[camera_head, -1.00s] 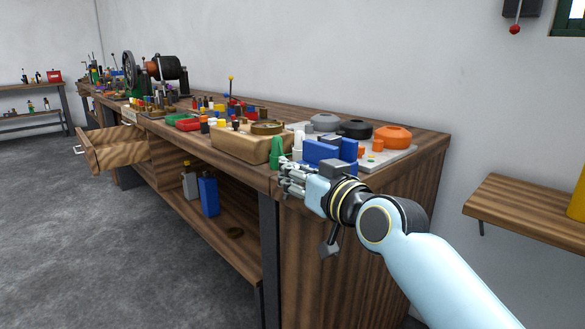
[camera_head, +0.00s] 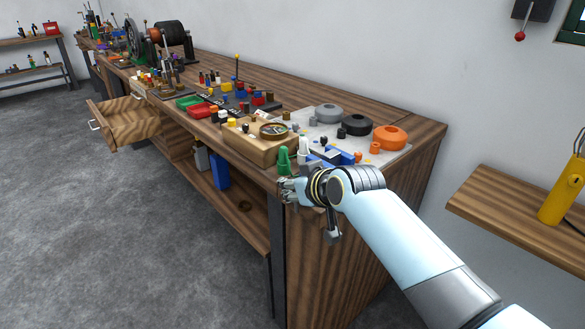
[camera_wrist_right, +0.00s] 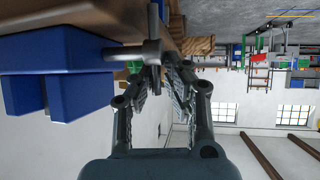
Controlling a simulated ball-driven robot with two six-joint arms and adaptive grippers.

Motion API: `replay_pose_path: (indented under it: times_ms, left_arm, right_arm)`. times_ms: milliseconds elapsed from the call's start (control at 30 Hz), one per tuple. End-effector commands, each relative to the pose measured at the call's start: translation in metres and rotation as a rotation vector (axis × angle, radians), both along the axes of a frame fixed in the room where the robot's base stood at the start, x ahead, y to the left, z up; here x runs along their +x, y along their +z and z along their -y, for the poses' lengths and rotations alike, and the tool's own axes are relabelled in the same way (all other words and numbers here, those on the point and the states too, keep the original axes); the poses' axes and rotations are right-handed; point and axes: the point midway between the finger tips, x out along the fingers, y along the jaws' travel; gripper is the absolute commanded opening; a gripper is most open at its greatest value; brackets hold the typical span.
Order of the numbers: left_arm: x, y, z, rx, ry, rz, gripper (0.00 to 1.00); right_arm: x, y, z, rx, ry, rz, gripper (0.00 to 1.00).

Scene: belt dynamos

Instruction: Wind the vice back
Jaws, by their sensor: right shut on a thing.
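The blue vice (camera_head: 338,156) sits on the near right corner of the workbench, partly hidden behind my right wrist. In the right wrist view its blue body (camera_wrist_right: 60,70) fills the left side, and its grey metal handle (camera_wrist_right: 130,55) runs across to the fingers. My right gripper (camera_head: 287,190) is at the bench's front edge beside the vice. In the wrist view the gripper (camera_wrist_right: 163,75) is shut on the handle, near the bar's crossing. The exact contact is partly hidden by the fingers. My left gripper is out of view.
A green bottle-like piece (camera_head: 284,160) and a white one (camera_head: 304,148) stand close to the hand. A wooden box (camera_head: 262,148) and an orange round part (camera_head: 390,137) are behind. An open drawer (camera_head: 125,123) juts out at left. The floor in front is clear.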

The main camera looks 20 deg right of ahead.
Motion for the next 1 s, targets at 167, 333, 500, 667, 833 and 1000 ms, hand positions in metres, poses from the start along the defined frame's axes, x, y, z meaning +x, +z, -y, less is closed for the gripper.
replay_pose_path:
  times_ms: [167, 333, 500, 667, 833, 1000]
  left_arm:
    - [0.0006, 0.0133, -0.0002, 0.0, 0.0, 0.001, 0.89]
    - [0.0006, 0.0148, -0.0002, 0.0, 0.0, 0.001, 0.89]
    - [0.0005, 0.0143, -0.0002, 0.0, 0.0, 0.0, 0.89]
    - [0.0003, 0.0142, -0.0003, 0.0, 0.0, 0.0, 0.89]
    - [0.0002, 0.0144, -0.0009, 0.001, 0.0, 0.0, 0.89]
    - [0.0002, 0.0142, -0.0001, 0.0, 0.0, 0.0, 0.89]
  right_arm:
    - [0.003, 0.0043, 0.0049, -0.031, -0.001, -0.029, 0.0]
    - [0.0034, 0.0026, 0.005, -0.036, -0.001, -0.04, 0.0]
    - [0.0036, 0.0023, 0.0049, -0.036, -0.001, -0.04, 0.0]
    - [0.0037, 0.0027, 0.005, -0.036, -0.001, -0.039, 0.13]
    - [0.0034, 0.0022, 0.0039, -0.033, -0.001, -0.04, 0.36]
    - [0.0027, 0.0012, 0.0024, -0.028, -0.001, -0.043, 0.4]
